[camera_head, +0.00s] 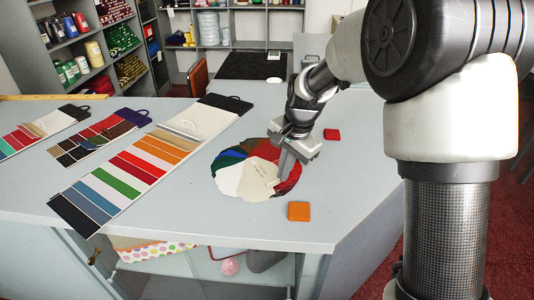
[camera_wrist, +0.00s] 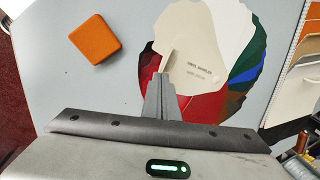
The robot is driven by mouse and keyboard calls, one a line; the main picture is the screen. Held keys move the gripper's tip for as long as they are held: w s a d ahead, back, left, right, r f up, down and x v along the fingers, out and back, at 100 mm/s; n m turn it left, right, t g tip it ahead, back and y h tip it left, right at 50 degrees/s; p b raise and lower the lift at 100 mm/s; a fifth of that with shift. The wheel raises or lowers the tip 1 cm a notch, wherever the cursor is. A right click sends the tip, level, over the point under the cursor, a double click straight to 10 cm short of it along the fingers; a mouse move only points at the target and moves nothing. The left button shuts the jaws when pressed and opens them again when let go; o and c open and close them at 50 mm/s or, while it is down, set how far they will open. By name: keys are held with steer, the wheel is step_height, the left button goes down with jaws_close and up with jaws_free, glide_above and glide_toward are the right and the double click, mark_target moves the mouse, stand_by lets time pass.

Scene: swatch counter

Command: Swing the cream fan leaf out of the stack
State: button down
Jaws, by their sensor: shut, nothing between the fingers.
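The sample fan lies spread in a round on the grey counter, with red (camera_head: 290,172), blue and green leaves showing around its edge. Pale cream leaves (camera_head: 243,180) show on top at its front left; in the wrist view a pale leaf with printed text (camera_wrist: 203,62) overlaps other pale leaves (camera_wrist: 172,38). Which pale one is the cream leaf to swing is hard to tell. My gripper (camera_head: 279,180) is shut and empty, pointing down at the fan. In the wrist view its fingertips (camera_wrist: 160,76) are at the pale leaves' edge beside red leaves; contact cannot be told.
An orange square (camera_head: 298,211) lies in front of the fan and a red square (camera_head: 332,134) behind it to the right. A long striped swatch card (camera_head: 137,165) and smaller cards (camera_head: 92,140) lie to the left. Counter (camera_head: 190,215) is clear at the front.

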mark_target(271, 182)
steer(key=shift+s+a+m, duration=0.65)
steer(key=shift+s+m, duration=0.05)
steer(key=shift+m, duration=0.1)
steer(key=shift+s+a+r+m+h+p, duration=0.1)
steer(key=shift+s+a+m+h+p, duration=0.2)
steer(key=shift+s+a+m+p, duration=0.35)
steer(key=shift+a+m, duration=0.3)
steer(key=shift+m, duration=0.15)
steer(key=shift+s+a+m+t+p, duration=0.3)
steer(key=shift+s+a+m+p, duration=0.05)
steer(key=shift+a+m, duration=0.35)
steer(key=shift+s+a+m, duration=0.15)
steer(key=shift+a+m, duration=0.15)
steer(key=shift+m, duration=0.1)
